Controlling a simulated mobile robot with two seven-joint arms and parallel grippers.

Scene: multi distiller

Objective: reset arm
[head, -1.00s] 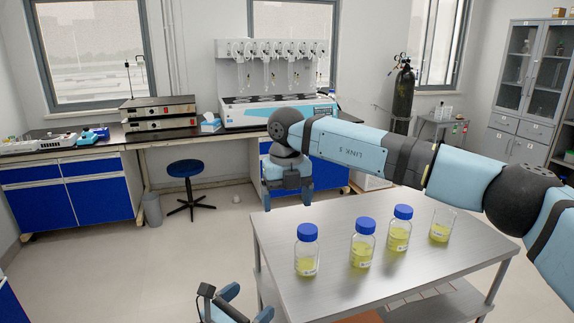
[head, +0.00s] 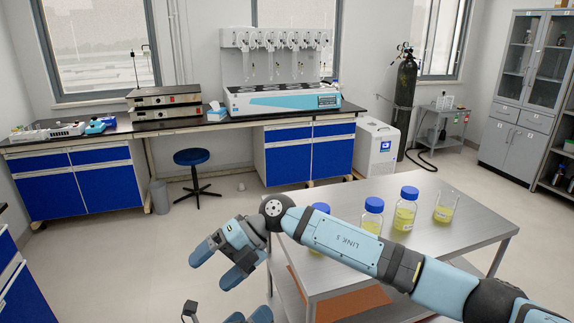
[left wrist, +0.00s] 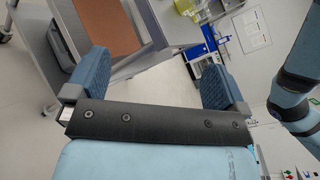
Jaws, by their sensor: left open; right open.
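My right gripper (head: 215,266) is in the head view, left of the steel table, at the end of the arm that comes in from the right. Its two blue fingers are apart with nothing between them. My left gripper (head: 248,317) shows only partly at the bottom edge of the head view, below the right gripper. In the left wrist view the left gripper (left wrist: 155,82) has its fingers wide apart and nothing between them. The right arm crosses in front of the steel table (head: 470,213).
On the table stand a mostly hidden bottle (head: 321,207), two more blue-capped bottles (head: 372,218) (head: 404,214) and a beaker (head: 446,208), all with yellow liquid. The right arm passes close before them. A stool (head: 192,158) stands behind. The floor left of the table is clear.

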